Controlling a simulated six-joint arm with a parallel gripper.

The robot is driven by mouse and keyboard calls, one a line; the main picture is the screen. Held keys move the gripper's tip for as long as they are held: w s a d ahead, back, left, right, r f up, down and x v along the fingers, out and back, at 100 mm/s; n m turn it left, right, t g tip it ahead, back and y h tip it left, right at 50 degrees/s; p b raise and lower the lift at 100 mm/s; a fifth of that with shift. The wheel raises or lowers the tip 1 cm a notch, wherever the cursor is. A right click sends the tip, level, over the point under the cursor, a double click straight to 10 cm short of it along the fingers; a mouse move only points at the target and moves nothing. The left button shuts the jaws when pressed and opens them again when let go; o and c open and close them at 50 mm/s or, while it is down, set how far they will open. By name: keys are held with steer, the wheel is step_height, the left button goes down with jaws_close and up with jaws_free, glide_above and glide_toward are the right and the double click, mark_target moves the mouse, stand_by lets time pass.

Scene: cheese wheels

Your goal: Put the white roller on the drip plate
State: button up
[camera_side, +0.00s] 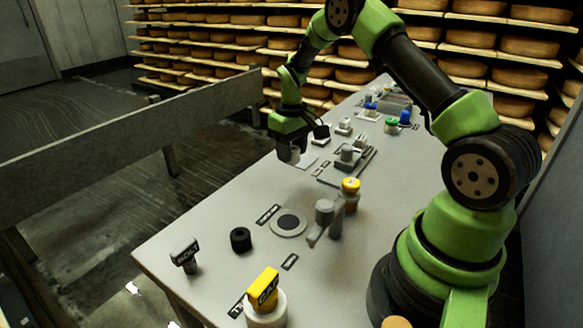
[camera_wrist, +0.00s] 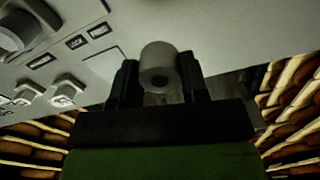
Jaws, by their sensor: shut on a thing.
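My gripper (camera_side: 291,148) is shut on the white roller (camera_wrist: 160,62), a pale cylinder with a dark hole in its end, held between the two dark jaws (camera_wrist: 160,85). In the side view the roller is mostly hidden by the gripper, which hangs over the far left part of the table. A flat, pale square plate (camera_side: 307,161) lies on the table just right of the gripper; it also shows left of the roller in the wrist view (camera_wrist: 101,63). It may be the drip plate, but its label is too small to read. The roller appears clear of it.
A grey block fixture (camera_side: 347,158) stands right of the plate. Nearer are a yellow-topped post (camera_side: 350,190), a grey tap-like part (camera_side: 325,215), a round dark-centred disc (camera_side: 289,223), a black ring (camera_side: 240,239) and a yellow block (camera_side: 263,287). A rail (camera_side: 170,125) runs at left.

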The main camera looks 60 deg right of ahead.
steer(key=s+a+r+n, duration=0.1)
steer(key=a+r, duration=0.2)
steer(key=n, duration=0.3)
glide_above(288, 222)
step_height(288, 222, down, 5)
steer(key=shift+f, duration=2.45)
steer(key=shift+f, duration=0.15)
steer(key=o, duration=0.9)
